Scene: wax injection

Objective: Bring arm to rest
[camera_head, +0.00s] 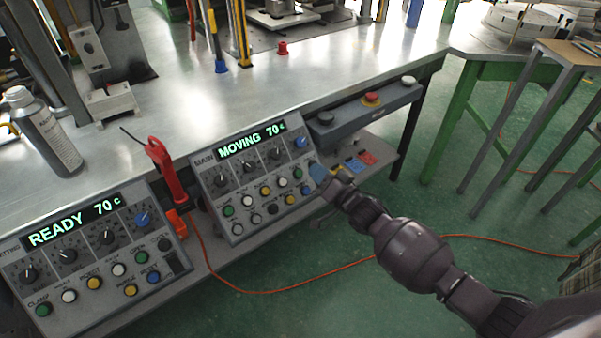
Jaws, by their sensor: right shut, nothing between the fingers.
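My right arm comes in from the lower right. Its gripper (322,176) is shut and empty at the right edge of the main control panel (205,180), close to its buttons; I cannot tell whether it touches the panel. The main panel's display reads "MOVING 70" in green. A second panel (15,263) at the lower left reads "READY 70 C". My left gripper is not in view.
The metal workbench (340,65) holds a grey bottle (45,132) and a red-handled tool (165,170) hangs at its front edge. A button box with a red button (372,98) sits on the front right. An orange cable (300,290) crosses the green floor, which is open at the lower middle.

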